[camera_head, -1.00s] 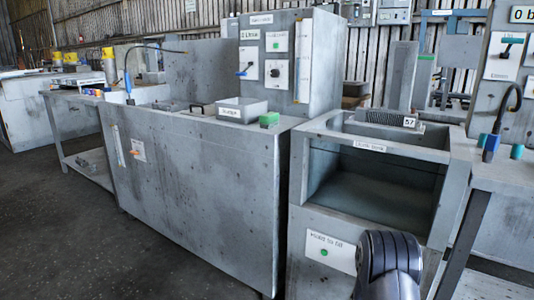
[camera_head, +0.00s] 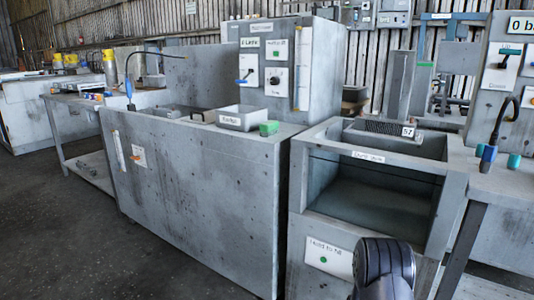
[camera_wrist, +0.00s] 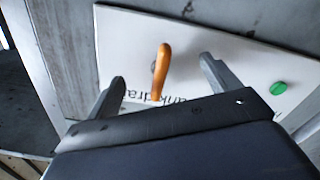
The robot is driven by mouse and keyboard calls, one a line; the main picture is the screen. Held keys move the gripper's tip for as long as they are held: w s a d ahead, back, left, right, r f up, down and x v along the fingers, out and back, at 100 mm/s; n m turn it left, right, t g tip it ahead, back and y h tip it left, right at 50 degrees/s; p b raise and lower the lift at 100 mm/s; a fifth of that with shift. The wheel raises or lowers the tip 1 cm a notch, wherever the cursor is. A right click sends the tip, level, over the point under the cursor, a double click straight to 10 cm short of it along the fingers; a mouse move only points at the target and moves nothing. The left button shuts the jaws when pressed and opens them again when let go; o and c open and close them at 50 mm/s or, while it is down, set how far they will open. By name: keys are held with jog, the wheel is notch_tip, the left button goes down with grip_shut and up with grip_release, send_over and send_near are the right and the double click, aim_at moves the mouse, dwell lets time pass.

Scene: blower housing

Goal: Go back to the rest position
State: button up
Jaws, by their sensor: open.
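In the wrist view my gripper (camera_wrist: 162,68) is open, its two fingers spread apart. An orange lever (camera_wrist: 160,70) shows between the fingers and stands on a white plate (camera_wrist: 225,65) with partly hidden lettering. I cannot tell whether a finger touches the lever; it seems to stand free, with a gap on both sides. The gripper body hides the lower part of the plate. In the head view only a dark, rounded part of my arm shows at the bottom right; the gripper itself is out of that view.
A green button (camera_wrist: 279,88) sits on the plate, right of the fingers. In the head view an open-fronted basin (camera_head: 372,205) stands behind my arm, with a large grey tank (camera_head: 195,195) to its left and a bench (camera_head: 500,176) to its right. Dark floor (camera_head: 60,250) is clear at left.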

jog(key=s+a+m+p, duration=0.1)
jog(key=s+a+p, duration=0.1)
jog(key=s+a, duration=0.3)
jog(key=s, duration=0.3)
jog(key=shift+a, duration=0.3)
jog(key=shift+s+a, duration=0.1)
